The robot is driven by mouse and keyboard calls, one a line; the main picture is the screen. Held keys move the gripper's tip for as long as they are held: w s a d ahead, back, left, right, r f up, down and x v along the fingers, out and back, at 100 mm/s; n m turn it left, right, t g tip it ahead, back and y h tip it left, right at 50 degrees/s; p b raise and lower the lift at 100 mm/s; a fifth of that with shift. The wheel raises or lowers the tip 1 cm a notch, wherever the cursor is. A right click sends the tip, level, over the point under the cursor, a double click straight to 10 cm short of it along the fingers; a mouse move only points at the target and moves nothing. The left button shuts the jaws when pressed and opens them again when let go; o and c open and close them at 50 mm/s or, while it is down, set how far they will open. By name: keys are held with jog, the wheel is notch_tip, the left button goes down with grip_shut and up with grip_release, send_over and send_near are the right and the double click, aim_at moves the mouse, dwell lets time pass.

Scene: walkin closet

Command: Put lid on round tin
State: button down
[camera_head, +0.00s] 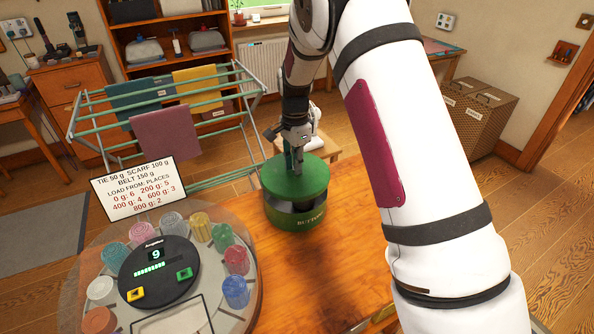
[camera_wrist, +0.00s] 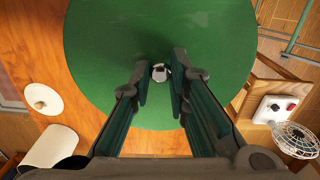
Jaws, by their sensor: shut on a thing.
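The round green lid (camera_head: 285,177) is held by its small metal knob (camera_wrist: 160,71) between the fingers of my gripper (camera_head: 297,166). In the wrist view the lid (camera_wrist: 110,45) fills the upper middle, and my gripper (camera_wrist: 160,82) closes around the knob. The green round tin (camera_head: 290,220), with "BUTTONS" lettering, stands on the wooden table below the lid. A dark band shows between lid and tin, so the lid looks a little above the rim. The lid looks roughly level and over the tin. The tin's inside is mostly hidden.
A drying rack (camera_head: 110,125) is beyond the table. Bare wood (camera_head: 345,215) lies right of the tin.

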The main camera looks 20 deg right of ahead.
jog(key=shift+w+f, duration=0.15)
jog(key=shift+f, duration=1.35)
jog(key=shift+f+b, duration=0.6)
jog(key=shift+f, duration=1.05)
jog(key=shift+f+b, duration=0.15)
jog(key=shift+b, duration=0.2)
dwell(0.6)
jog(key=c, duration=1)
grip_release()
jog(key=shift+o, duration=0.2)
jog(key=shift+r+p, duration=0.55)
jog(key=shift+r, duration=2.95)
jog(key=shift+c, duration=0.6)
